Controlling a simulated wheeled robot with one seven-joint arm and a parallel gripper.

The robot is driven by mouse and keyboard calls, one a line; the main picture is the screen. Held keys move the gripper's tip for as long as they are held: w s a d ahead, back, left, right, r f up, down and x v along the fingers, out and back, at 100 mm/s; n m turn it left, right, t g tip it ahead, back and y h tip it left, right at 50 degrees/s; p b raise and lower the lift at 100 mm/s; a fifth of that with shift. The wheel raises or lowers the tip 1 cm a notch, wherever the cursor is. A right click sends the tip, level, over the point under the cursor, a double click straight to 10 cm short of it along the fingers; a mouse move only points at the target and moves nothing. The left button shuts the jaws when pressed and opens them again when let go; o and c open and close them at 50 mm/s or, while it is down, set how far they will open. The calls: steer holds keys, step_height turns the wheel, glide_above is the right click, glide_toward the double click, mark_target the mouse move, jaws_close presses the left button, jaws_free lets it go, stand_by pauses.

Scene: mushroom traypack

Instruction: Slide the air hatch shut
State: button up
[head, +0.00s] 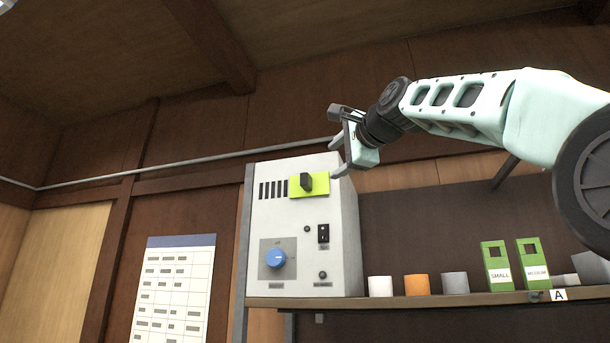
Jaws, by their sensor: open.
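The air hatch (318,184) is a yellow-green plate with a black knob (306,182) on the upper front of a light grey control box (341,214). Dark vertical vent slots (271,190) show uncovered to the left of the plate. My gripper (336,156) is open and empty, above and to the right of the hatch. One finger reaches down near the box's top right corner in the picture. I cannot tell whether it touches the box.
The box has a blue dial (276,258) and a black switch (323,233) below the hatch. It stands on a shelf (400,301) with white, orange and grey cups and two green cartons (497,262) to its right. A chart (172,290) hangs at left. A grey pipe (180,164) runs along the wall.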

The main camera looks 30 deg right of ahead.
mark_target(308, 177)
steer(key=w+p, duration=0.2)
steer(key=w, duration=0.3)
steer(key=w+d+p, duration=0.1)
steer(key=w+p, duration=0.2)
steer(key=w, duration=0.2)
steer(key=w+d+r+p, duration=0.1)
steer(key=w+p, duration=0.2)
steer(key=w, duration=0.3)
steer(key=shift+d, duration=0.15)
steer(key=shift+w+f, duration=0.15)
steer(key=shift+w, duration=0.35)
jaws_close()
